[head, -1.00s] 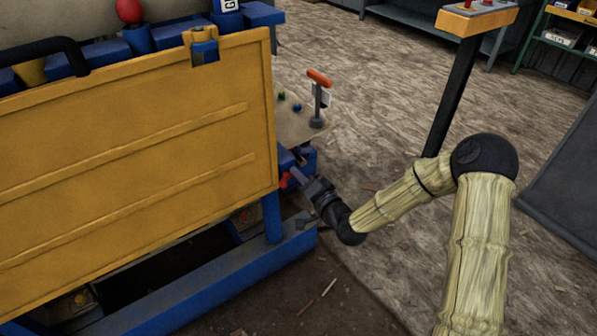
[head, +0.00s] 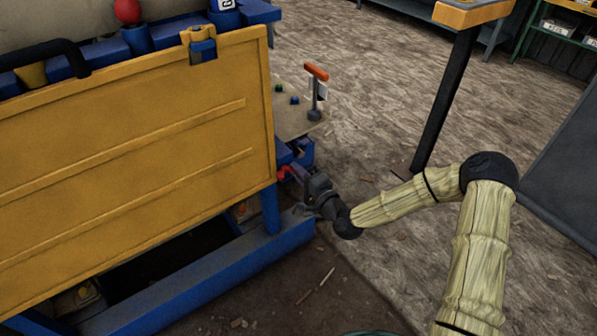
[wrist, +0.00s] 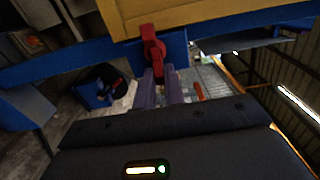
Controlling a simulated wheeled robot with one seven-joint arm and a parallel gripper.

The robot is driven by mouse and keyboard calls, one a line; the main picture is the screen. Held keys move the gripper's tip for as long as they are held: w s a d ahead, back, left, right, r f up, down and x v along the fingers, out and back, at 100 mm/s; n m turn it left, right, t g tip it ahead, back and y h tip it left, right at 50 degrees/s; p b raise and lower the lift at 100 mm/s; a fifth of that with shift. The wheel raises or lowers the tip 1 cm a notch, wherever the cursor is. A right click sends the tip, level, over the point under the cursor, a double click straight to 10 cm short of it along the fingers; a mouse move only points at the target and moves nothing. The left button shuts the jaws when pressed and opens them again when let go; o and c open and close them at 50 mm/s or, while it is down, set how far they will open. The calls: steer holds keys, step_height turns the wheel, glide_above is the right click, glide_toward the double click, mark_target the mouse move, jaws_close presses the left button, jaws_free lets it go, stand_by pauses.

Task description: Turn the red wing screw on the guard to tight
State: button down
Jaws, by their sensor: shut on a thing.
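The red wing screw (wrist: 149,38) shows in the wrist view, set against a blue bracket below the yellow guard's edge. The two fingers of my gripper (wrist: 160,82) are shut on its lower wing. In the head view the screw (head: 287,172) is a small red patch at the right end of the yellow guard (head: 140,150). My gripper (head: 300,175) reaches it from the right, and the fingertips are partly hard to make out there. How far the screw is turned in cannot be told.
A blue frame beam (head: 200,285) runs below the guard, with a dark opening behind it. A panel with an orange-handled lever (head: 316,90) stands just beyond the gripper. A post-mounted box (head: 470,12) stands at the back right.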

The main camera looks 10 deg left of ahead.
steer(key=c, duration=1.5)
jaws_free()
steer(key=shift+d, duration=0.1)
steer(key=p+v, duration=0.1)
steer(key=v, duration=1.6)
steer(key=shift+s+p, duration=0.25)
steer(key=shift+p, duration=0.05)
